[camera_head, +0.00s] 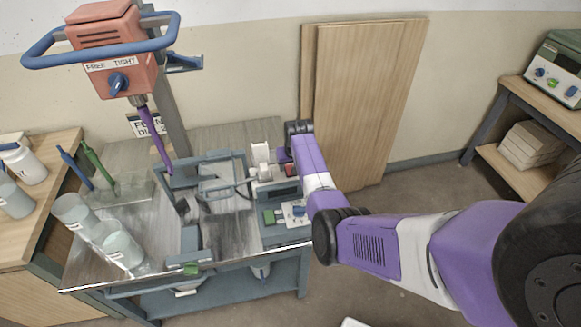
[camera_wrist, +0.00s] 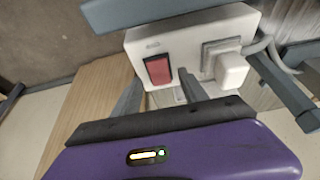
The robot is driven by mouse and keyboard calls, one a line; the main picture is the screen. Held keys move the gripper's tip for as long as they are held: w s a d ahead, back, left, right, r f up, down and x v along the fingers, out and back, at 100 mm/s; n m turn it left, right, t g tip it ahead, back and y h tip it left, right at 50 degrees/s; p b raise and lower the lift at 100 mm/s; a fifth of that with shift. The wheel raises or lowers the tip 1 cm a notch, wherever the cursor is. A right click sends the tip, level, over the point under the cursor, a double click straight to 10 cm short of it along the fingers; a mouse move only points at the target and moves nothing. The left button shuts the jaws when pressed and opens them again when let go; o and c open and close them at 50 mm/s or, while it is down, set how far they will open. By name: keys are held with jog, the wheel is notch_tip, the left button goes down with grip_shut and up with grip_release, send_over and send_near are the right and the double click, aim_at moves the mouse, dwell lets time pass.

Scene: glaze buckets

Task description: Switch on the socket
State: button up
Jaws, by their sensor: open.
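The socket is a white box; its face fills the upper middle of the wrist view (camera_wrist: 188,40). A red rocker switch (camera_wrist: 158,70) is on its left part, and a white plug (camera_wrist: 231,70) with a cable sits in its right part. My gripper (camera_wrist: 160,92) is open and empty. Its left fingertip is left of the switch and its right fingertip is between switch and plug. I cannot tell whether they touch the socket. In the head view the white plug (camera_head: 264,172) is left of my arm. The fingers are not clear there, and the switch position is unclear.
A grey frame bar (camera_wrist: 150,12) runs above the socket. A metal-topped bench (camera_head: 150,240) holds two clear buckets (camera_head: 118,245). A red mixer head (camera_head: 115,50) with a blue handle stands at the left. A small control box (camera_head: 287,214) is below the socket. Wooden boards (camera_head: 370,100) lean behind.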

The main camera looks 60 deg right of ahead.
jog(key=shift+w+d+f, duration=0.15)
jog(key=shift+f, duration=0.5)
jog(key=shift+c, duration=0.2)
grip_shut()
jog(key=y+b, duration=0.1)
jog(key=b, duration=0.1)
jog(key=g+y+b, duration=0.1)
jog(key=b, duration=0.1)
jog(key=shift+w+d+f+g+b, duration=0.25)
jog(key=shift+w+d+g+b, duration=0.05)
jog(key=shift+w+d+b, duration=0.1)
jog(key=shift+g+y+b, duration=0.3)
jog(key=shift+b, duration=0.75)
jog(key=shift+r+b, duration=0.1)
jog(key=shift+b, duration=0.4)
jog(key=shift+r, duration=0.15)
